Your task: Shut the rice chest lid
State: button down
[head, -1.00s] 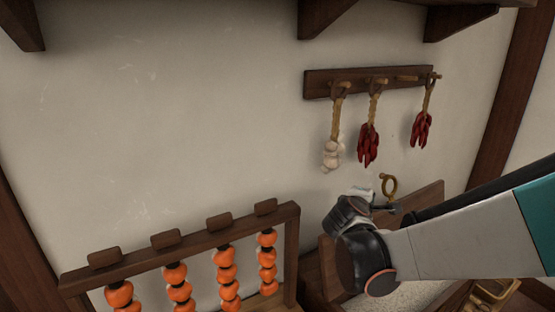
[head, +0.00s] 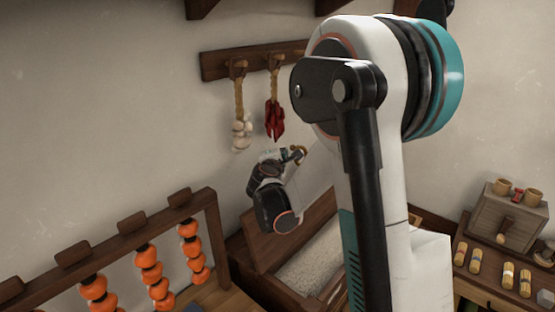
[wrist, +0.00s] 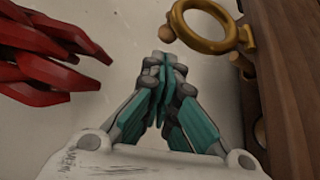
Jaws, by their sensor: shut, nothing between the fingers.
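The rice chest (head: 276,290) stands open against the wall in the head view, with pale rice (head: 308,264) showing inside. Its brown wooden lid (head: 313,208) stands raised at the back, partly hidden by my arm. A brass ring (wrist: 208,40) on the lid's edge shows at the top of the wrist view. My gripper (head: 298,154) is up by the lid's top edge, close to the ring. In the wrist view its teal fingers (wrist: 165,62) are together and empty, to the left of the lid and just below the ring. I cannot tell whether they touch the ring.
A peg rail (head: 218,65) with garlic (head: 241,132) and red chillies (head: 275,120) hangs on the wall; chillies (wrist: 45,70) are close left of my fingers. A rack of orange fruit (head: 150,275) stands left. A bench with bundles (head: 474,261) and a small box (head: 508,222) stands right.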

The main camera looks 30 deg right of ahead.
jog(key=shift+x, duration=0.9)
jog(key=shift+s, duration=0.1)
